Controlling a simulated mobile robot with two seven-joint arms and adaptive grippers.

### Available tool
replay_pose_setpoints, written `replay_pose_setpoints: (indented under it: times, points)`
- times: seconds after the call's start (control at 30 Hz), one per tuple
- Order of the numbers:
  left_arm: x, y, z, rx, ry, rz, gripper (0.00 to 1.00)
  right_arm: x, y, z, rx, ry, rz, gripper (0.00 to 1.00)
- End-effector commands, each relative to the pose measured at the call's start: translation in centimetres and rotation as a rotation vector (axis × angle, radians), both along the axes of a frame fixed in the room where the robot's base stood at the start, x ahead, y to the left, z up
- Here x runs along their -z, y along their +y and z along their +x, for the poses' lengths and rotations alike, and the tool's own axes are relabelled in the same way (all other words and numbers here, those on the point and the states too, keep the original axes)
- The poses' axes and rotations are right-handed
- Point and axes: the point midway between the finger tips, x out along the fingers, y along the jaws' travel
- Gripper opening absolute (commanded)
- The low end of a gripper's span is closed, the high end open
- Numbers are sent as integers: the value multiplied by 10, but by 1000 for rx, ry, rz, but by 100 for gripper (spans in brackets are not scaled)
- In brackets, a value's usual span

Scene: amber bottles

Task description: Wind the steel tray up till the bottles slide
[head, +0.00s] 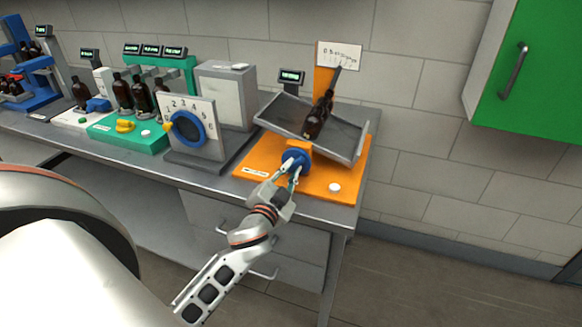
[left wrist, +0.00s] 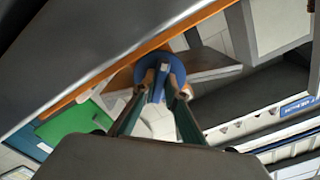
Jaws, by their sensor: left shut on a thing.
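The steel tray (head: 280,113) is tilted above an orange base (head: 318,184), with its right end lower than its left in the head view. Amber bottles (head: 314,124) stand or lean on it near the middle, overlapping, so I cannot count them surely. A blue knob (head: 292,158) sits at the front of the stand, below the tray. My left gripper (head: 292,171) is shut on the blue knob. The left wrist view shows the fingers (left wrist: 162,92) around the knob (left wrist: 148,72). My right gripper is not in view.
A panel with a blue dial and numbers (head: 187,128) stands left of the tray stand. Further left are a green station (head: 130,138) with bottles and a blue stand. A white button (head: 334,187) is on the orange base. A green cabinet (head: 540,75) hangs at right.

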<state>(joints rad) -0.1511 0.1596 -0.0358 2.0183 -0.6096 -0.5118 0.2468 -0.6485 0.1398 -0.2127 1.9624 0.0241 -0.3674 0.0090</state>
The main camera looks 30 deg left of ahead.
Motion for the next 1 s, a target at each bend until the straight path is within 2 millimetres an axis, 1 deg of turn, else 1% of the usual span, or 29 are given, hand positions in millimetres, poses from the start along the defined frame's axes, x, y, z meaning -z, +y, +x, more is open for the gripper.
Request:
replay_pose_setpoints:
  times: [0.23, 0.63, 0.67, 1.0]
  points:
    - [-1, 0, 0, 1, 10, 49, 0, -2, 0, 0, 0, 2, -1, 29]
    - [-1, 0, 0, 1, 10, 52, 0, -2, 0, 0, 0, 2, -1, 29]
    - [-1, 0, 0, 1, 10, 52, 19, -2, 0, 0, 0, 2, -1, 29]
    - [0, 0, -1, 1, 12, 52, 19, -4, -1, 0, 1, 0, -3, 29]
